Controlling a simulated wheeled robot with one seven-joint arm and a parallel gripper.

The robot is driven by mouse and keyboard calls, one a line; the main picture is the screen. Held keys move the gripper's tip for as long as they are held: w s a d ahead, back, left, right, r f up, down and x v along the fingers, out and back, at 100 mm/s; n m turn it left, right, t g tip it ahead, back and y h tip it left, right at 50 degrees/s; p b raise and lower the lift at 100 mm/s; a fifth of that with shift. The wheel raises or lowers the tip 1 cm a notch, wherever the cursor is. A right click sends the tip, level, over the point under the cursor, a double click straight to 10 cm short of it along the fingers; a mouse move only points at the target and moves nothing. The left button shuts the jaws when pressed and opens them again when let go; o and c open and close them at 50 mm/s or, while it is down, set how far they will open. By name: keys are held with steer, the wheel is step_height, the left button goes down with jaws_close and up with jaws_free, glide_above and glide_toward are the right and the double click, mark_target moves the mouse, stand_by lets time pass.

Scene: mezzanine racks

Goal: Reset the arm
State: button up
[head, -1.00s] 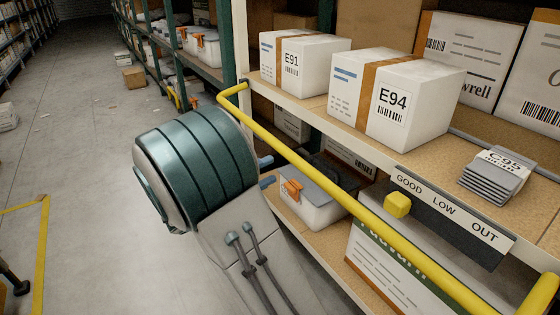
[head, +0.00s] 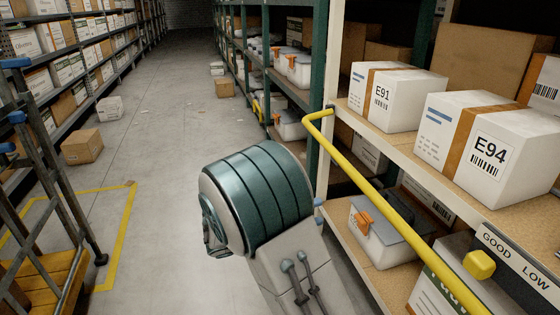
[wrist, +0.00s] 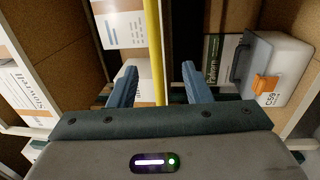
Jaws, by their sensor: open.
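My gripper (wrist: 158,80) is open and empty in the wrist view, its two blue fingers apart. The yellow rail (wrist: 156,40) shows beyond the gap between them. In the head view my arm's rounded teal-and-white part stands over the aisle, left of the rack, and hides most of the gripper. Only a bit of blue finger shows at its right edge. The yellow rail (head: 385,188) runs along the rack front in the head view. I cannot tell how far the fingers are from it.
Boxes E91 (head: 398,98) and E94 (head: 488,148) stand on the shelf. A lidded bin with an orange latch (head: 380,238) sits below. A yellow knob (head: 479,264) is by the GOOD LOW sign (head: 518,260). A ladder (head: 50,160) stands left.

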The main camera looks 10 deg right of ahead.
steer(key=s+d+r+m+g+y+p, duration=0.1)
steer(key=s+d+r+g+y+p, duration=0.5)
steer(key=s+r+y+p, duration=0.7)
steer(key=s+a+r+t+y+p, duration=0.2)
steer(key=r+t+y+p, duration=0.1)
steer(key=r+p, duration=0.6)
steer(key=s+a+r+t+y+p, duration=0.3)
steer(key=r+p, duration=0.5)
steer(key=p, duration=0.2)
steer(key=shift+s+a+r+m, duration=0.2)
steer(key=shift+r+m, duration=0.15)
steer(key=shift+m, duration=0.05)
